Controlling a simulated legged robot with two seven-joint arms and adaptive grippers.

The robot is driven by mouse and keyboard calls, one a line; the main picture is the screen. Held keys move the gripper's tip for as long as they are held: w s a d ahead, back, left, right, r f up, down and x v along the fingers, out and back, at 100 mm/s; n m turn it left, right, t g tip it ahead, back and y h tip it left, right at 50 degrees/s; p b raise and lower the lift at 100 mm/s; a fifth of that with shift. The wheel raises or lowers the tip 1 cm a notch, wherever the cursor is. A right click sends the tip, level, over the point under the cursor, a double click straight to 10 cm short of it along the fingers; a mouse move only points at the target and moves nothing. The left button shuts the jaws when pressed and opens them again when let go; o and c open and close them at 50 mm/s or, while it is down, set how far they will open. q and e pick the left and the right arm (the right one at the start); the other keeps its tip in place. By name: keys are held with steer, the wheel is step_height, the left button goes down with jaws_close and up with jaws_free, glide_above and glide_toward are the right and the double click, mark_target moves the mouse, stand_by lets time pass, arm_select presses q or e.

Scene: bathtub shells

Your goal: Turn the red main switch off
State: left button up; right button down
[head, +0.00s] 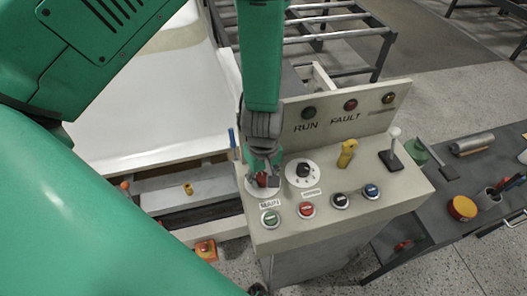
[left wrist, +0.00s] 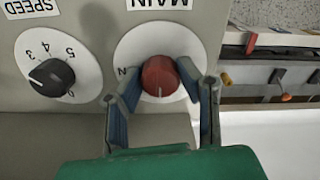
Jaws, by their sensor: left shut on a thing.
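The red main switch (left wrist: 160,77) is a round red knob on a white dial plate (left wrist: 128,52) under the label MAIN in the left wrist view. A pale pointer line on the knob runs toward the gripper side. In the head view the red switch (head: 263,180) is mostly hidden by my left gripper (head: 262,172), which reaches down onto it at the panel's left end. In the left wrist view my left gripper (left wrist: 160,95) has a finger on each side of the knob and is shut on it. My right gripper is not in view.
The control panel (head: 390,214) carries a black speed dial (head: 303,170), several push buttons, a yellow key-like handle (head: 347,153) and a white-topped lever (head: 392,150). A dark tool table (head: 448,190) stands at right. A white tub shell (head: 150,105) lies at left.

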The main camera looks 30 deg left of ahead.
mark_target(264, 177)
arm_select(q)
steer(key=shift+w+r, duration=0.1)
steer(key=shift+w, duration=0.1)
stand_by(0.4)
steer(key=o, duration=1.1)
steer(key=shift+o, duration=0.2)
steer(key=shift+r, duration=0.3)
step_height(264, 177, up, 11)
